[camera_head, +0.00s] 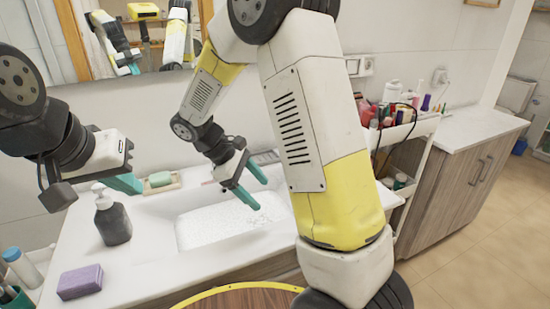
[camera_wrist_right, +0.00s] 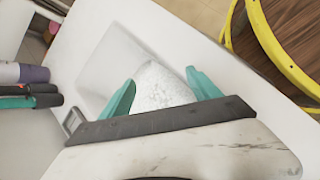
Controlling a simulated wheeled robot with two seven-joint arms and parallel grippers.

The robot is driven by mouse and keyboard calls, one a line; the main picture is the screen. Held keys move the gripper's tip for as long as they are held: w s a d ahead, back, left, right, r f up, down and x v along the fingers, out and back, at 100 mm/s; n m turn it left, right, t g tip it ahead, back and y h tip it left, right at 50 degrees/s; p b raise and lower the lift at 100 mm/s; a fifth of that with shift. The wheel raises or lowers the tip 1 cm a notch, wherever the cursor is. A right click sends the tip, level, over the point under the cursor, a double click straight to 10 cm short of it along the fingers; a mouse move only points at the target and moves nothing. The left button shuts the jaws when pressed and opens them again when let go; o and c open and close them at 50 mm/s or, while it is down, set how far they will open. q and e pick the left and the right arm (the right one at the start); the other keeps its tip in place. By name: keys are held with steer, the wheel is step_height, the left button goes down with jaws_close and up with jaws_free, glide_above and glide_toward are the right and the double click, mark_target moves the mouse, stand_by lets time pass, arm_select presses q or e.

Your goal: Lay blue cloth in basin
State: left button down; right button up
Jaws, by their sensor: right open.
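The basin (camera_head: 187,236) is a white recess in the counter, with white speckled foam in it. It also shows in the right wrist view (camera_wrist_right: 105,62). My right gripper (camera_head: 258,192) is above the basin, its two teal fingers spread apart. In the right wrist view, my right gripper (camera_wrist_right: 160,82) has open fingers with only foam seen between them. My left gripper (camera_head: 128,183) is at the left, near the green soap; its finger gap is not clear. I see no blue cloth in either view; my right arm hides part of the counter.
A dark soap dispenser (camera_head: 112,220) and a purple sponge (camera_head: 80,282) stand on the counter's left part. Green soap (camera_head: 160,179) lies on a dish behind. A cart (camera_head: 410,130) with cosmetics is at the right. A yellow-rimmed wooden round top (camera_head: 240,299) is in front.

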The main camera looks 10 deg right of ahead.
steer(key=s+d+r+m+t+y, duration=0.4)
steer(key=s+r+m+t+y, duration=0.3)
steer(key=s+r, duration=0.8)
steer(key=shift+d+r+m+y, duration=0.15)
steer(key=shift+r+m+y, duration=0.75)
steer(key=shift+m, duration=1.4)
steer(key=shift+f, duration=0.15)
